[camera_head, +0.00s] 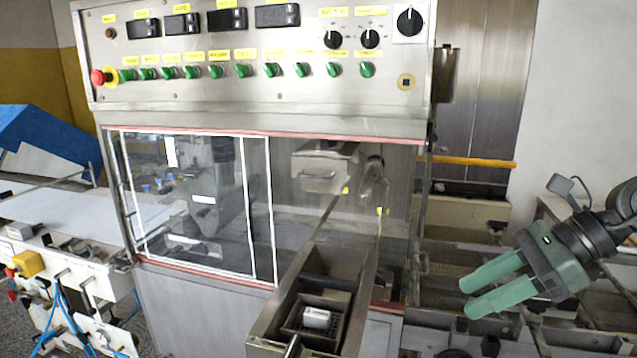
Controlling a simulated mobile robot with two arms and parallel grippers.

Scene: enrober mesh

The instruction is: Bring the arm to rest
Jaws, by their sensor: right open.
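My right gripper (472,299) shows at the right of the head view. Its two green fingers are apart, with nothing between them, and point left and slightly down. Its dark arm (590,236) comes in from the right edge. The fingers are in front of the metal mesh and frame area right of the machine. My left gripper does not show in this view.
The enrober machine (230,135) fills the middle, with knobs and green switches on its panel (255,50). A metal trough (268,325) juts forward, with a small white block (317,317) in it. A white conveyor (65,215) stands at the left. A yellow bar (475,161) is behind.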

